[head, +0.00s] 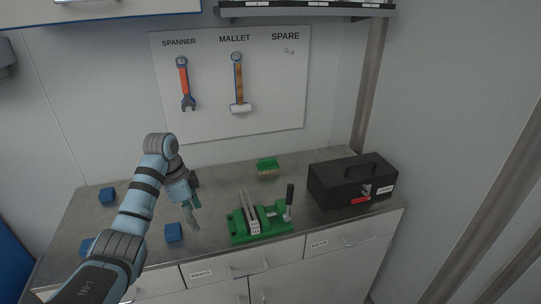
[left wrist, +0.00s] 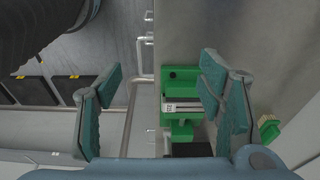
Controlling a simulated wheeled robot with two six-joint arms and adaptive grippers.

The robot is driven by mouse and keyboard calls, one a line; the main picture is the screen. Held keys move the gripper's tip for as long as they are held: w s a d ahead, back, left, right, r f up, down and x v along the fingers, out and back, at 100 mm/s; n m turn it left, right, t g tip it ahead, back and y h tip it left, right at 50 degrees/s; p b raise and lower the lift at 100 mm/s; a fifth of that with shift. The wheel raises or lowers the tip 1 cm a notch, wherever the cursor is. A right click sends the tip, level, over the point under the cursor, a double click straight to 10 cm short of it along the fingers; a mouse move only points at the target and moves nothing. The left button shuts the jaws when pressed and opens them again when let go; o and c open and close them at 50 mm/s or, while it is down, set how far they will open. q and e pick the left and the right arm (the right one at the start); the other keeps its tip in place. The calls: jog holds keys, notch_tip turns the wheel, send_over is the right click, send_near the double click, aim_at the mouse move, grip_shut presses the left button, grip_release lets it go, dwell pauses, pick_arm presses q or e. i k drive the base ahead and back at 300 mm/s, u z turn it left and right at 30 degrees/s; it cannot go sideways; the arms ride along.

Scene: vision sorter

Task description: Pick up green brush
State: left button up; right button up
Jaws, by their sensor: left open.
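The green brush (head: 267,164) lies on the worktop near its back edge, green on top with pale bristles below. It also shows at the right in the left wrist view (left wrist: 268,128), outside the fingers. My left gripper (head: 195,199) is open above the worktop, to the left of the brush and apart from it. In the left wrist view its teal fingers (left wrist: 158,100) are wide apart with nothing held between them. My right gripper is not in view.
A green vise (head: 258,224) with a black-handled lever stands in front of the brush. A black toolbox (head: 352,181) is to the right. Blue blocks (head: 173,232) sit at the left. A spanner (head: 184,84) and a mallet (head: 239,84) hang on the wall board.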

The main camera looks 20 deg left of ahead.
aim_at(269, 165)
jog(key=z, duration=0.05)
jog(key=i, duration=1.45)
